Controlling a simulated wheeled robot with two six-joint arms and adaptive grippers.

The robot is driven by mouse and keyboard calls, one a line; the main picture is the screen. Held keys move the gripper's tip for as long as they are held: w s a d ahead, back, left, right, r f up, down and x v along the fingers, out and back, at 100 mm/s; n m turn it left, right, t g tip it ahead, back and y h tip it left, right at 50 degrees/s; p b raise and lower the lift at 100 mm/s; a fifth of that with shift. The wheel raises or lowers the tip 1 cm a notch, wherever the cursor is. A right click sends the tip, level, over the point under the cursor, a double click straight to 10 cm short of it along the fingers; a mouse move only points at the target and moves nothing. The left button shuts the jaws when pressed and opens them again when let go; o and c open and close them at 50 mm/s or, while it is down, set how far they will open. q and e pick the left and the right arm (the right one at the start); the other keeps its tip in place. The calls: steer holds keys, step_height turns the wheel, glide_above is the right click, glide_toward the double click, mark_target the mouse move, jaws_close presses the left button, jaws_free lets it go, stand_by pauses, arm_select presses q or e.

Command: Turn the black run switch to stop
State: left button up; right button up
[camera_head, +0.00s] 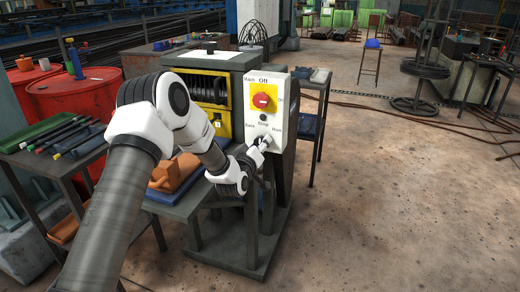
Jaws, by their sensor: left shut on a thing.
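The control panel (281,118) is a pale upright plate on the front of the machine. A red knob on a yellow plate (262,100) sits in its upper half. My left gripper (265,143) is at the lower part of the panel, shut on the black run switch (258,141). The gripper covers most of the switch, so I cannot tell which way it points. My right gripper is not in view.
The drum machine (209,60) has a yellow front beside the panel. A table with tools in a green tray (42,131) and red drums (75,96) stand at the left. The floor at right is mostly open.

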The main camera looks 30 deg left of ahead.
arm_select(q)
steer(key=shift+n, duration=0.3)
steer(key=o, duration=1.2)
steer(key=shift+c, duration=0.2)
steer(key=v, duration=1.2)
steer(key=shift+a, duration=0.1)
